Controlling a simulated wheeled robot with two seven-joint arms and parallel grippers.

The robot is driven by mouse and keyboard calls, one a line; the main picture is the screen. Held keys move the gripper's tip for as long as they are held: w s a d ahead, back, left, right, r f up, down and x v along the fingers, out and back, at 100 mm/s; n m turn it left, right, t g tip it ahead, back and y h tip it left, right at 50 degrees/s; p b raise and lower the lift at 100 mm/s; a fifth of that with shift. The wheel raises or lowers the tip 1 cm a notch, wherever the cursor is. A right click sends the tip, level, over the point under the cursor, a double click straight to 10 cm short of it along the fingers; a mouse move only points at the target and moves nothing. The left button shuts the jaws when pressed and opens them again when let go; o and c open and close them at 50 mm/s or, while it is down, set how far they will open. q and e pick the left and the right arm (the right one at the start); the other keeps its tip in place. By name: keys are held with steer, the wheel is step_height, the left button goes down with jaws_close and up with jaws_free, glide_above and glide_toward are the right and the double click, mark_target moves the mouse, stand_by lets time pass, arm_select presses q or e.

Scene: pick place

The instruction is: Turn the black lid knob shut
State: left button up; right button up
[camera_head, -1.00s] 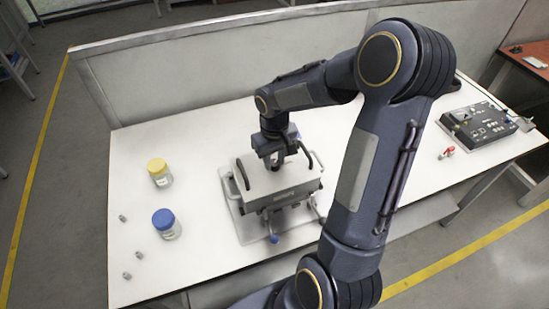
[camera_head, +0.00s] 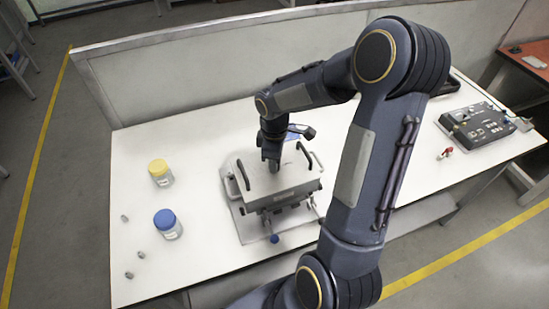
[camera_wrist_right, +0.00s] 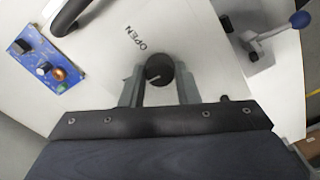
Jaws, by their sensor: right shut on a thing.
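The black lid knob (camera_wrist_right: 158,70) sits on a pale lid (camera_wrist_right: 105,62) marked with the word OPEN. A small pale line shows on the knob's top. In the right wrist view, the two grey fingers of my right gripper (camera_wrist_right: 159,86) stand on either side of the knob and are shut on it. In the head view, my right gripper (camera_head: 272,165) points down onto the lid of the box (camera_head: 285,192), and it hides the knob there. My left gripper is in neither view.
Black handles (camera_head: 243,175) flank the lid, and a blue-ended lever (camera_head: 275,238) is at the box's front. A blue circuit board (camera_wrist_right: 47,62) lies behind the box. A yellow-lidded jar (camera_head: 160,172) and a blue-lidded jar (camera_head: 167,223) stand left. A control panel (camera_head: 485,124) is right.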

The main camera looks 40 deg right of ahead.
steer(key=shift+n, duration=0.6)
steer(key=o, duration=1)
steer(key=shift+c, duration=0.2)
steer(key=shift+r, duration=0.1)
step_height(320, 180, up, 8)
steer(key=shift+f, duration=0.2)
